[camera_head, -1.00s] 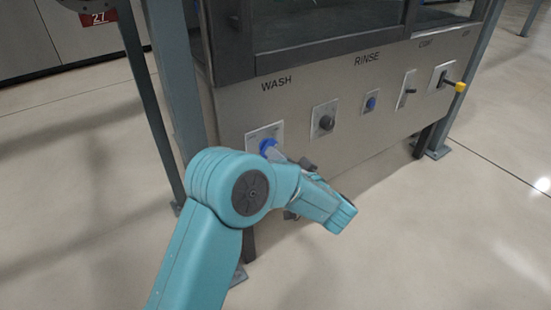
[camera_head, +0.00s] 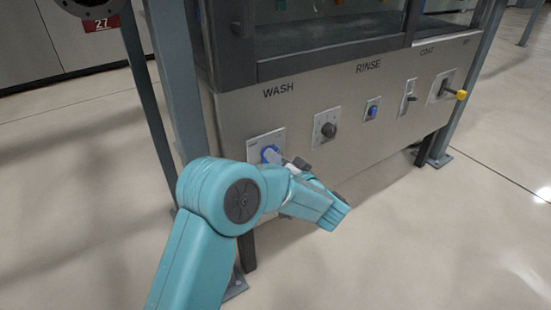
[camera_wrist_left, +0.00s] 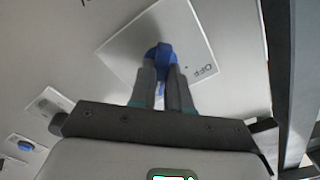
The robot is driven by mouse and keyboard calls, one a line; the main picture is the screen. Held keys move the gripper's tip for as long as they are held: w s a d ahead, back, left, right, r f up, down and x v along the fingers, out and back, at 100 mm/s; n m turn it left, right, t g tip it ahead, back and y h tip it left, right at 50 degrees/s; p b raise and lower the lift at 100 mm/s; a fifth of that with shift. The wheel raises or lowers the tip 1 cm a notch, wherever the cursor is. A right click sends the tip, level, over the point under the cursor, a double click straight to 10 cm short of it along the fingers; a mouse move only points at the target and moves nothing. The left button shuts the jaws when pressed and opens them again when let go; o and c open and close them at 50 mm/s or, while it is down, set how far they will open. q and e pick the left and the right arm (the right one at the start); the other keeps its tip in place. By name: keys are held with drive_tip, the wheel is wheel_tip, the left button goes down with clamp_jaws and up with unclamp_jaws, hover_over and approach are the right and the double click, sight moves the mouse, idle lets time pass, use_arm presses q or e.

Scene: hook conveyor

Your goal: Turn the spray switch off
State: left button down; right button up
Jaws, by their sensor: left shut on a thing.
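A blue rotary switch (camera_head: 268,152) sits on a square plate (camera_head: 253,150) below the WASH label, at the left of the machine's metal front panel. In the left wrist view, the blue switch (camera_wrist_left: 161,50) is on its white plate (camera_wrist_left: 125,45), with an OFF label to its right, seen at a slant. My left gripper (camera_wrist_left: 163,72) has both grey fingers closed on the switch's handle, one on each side. In the head view my left gripper (camera_head: 277,158) reaches the switch, partly hidden by my forearm. My right gripper is out of view.
Right of the switch are a black knob (camera_head: 329,130), a small blue switch (camera_head: 372,112), a lever (camera_head: 409,98) and a yellow-tipped handle (camera_head: 460,95). A metal post (camera_head: 172,85) stands at the left. The floor in front is clear.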

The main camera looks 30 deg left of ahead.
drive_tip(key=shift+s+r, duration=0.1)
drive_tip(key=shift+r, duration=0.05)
use_arm(q)
drive_tip(key=n, duration=1.7)
drive_tip(key=shift+s+f+n, duration=0.1)
drive_tip(key=shift+s+n, duration=0.1)
drive_tip(key=shift+n, duration=0.1)
idle(0.4)
drive_tip(key=c, duration=1.1)
unclamp_jaws()
